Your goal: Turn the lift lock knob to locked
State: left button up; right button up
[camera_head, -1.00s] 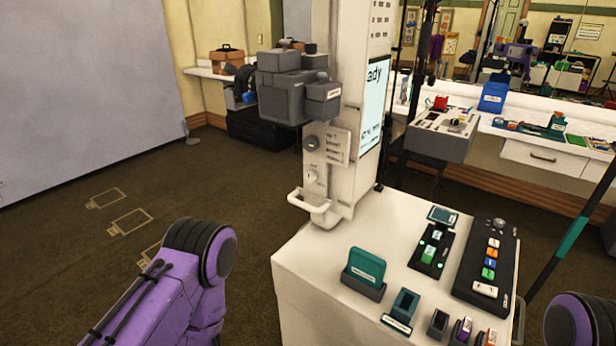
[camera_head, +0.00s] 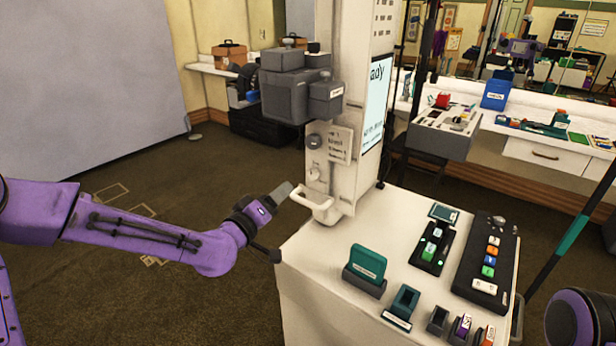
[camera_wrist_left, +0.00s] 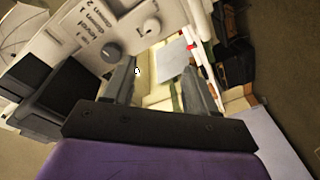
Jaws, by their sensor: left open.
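The white lift column carries a dark round knob (camera_head: 313,141) beside a printed label plate, and a pale knob (camera_head: 315,172) below it. Both show in the left wrist view, the dark knob (camera_wrist_left: 111,52) nearer and the pale one (camera_wrist_left: 147,27) beyond it. Which is the lift lock knob, and its setting, I cannot read for certain. My left gripper (camera_head: 281,220) is open and empty, left of the column and lower than the knobs, near the white handle. In the left wrist view its fingers (camera_wrist_left: 158,65) are apart, touching neither knob. My right gripper is out of view.
A white U-shaped handle (camera_head: 312,204) juts from the column's foot, close to my left gripper. A grey box unit (camera_head: 285,95) sticks out left above the knobs. The white cart top (camera_head: 330,245) holds a teal card holder (camera_head: 366,265) and button panels. Floor at left is open.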

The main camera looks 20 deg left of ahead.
aim_at(311, 175)
pick_arm(q)
jog(key=shift+m+h, duration=0.6)
jog(key=shift+m, duration=0.3)
jog(key=x, duration=0.5)
jog(key=d+p+x, duration=0.1)
jog(key=x, duration=0.5)
jog(key=shift+s+d+p, duration=0.1)
jog(key=shift+d+p, duration=0.15)
jog(key=shift+p, duration=0.05)
jog(key=shift+c, duration=0.3)
jog(key=c, duration=1)
